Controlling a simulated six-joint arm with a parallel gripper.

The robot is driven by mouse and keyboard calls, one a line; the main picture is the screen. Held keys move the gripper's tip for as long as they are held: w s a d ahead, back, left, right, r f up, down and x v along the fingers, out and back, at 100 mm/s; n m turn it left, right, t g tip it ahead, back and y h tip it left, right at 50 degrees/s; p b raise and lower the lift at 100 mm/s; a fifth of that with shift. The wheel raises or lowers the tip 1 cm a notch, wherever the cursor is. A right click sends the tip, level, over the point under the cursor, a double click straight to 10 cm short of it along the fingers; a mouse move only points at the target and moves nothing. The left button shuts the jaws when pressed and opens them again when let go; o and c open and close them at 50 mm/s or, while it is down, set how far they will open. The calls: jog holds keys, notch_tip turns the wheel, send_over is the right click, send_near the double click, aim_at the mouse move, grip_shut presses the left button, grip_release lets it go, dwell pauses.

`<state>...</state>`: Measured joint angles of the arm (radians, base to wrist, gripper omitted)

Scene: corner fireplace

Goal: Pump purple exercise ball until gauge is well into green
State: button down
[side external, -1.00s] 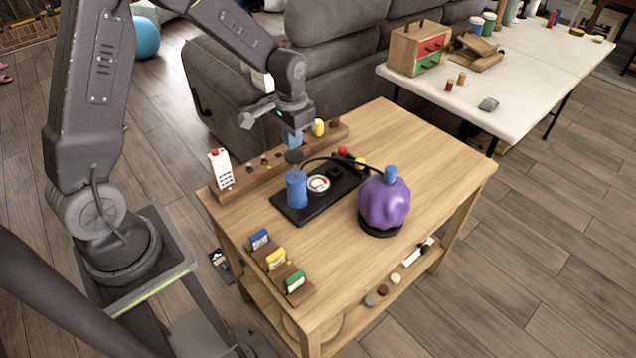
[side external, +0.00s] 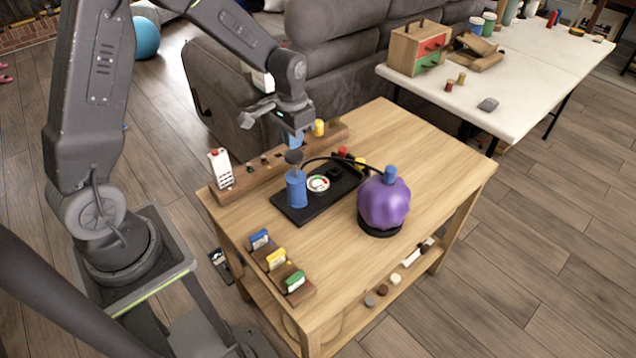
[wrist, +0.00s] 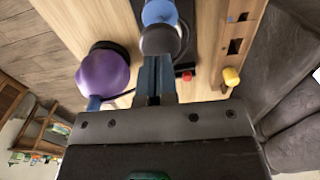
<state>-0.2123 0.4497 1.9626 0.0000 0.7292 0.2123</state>
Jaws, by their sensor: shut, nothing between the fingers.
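The purple exercise ball (side external: 384,203) sits on a dark round base at the right of the table, slightly lumpy, with a blue cap on top. It also shows in the wrist view (wrist: 102,73). The blue pump (side external: 296,190) stands upright on a black tray, topped by a dark grey knob (side external: 294,157). A round gauge (side external: 318,183) with a white face lies beside it; its needle is too small to read. My gripper (side external: 295,145) is shut and empty, pointing down just above the knob. In the wrist view its blue fingertips (wrist: 155,62) overlap the knob's edge; contact is unclear.
A black hose (side external: 345,160) arches from the tray to the ball. A wooden rail (side external: 240,185) with a white box and a yellow cylinder (side external: 318,127) runs along the back. Coloured cards (side external: 277,259) stand at the front left. The table's right side is clear.

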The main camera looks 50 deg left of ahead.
aim_at(294, 153)
dwell(0.4)
dwell(2.6)
jog(key=shift+f, duration=0.1)
dwell(0.3)
dwell(2.5)
dwell(0.4)
jog(key=shift+f, duration=3.55)
jog(key=shift+r, duration=3.7)
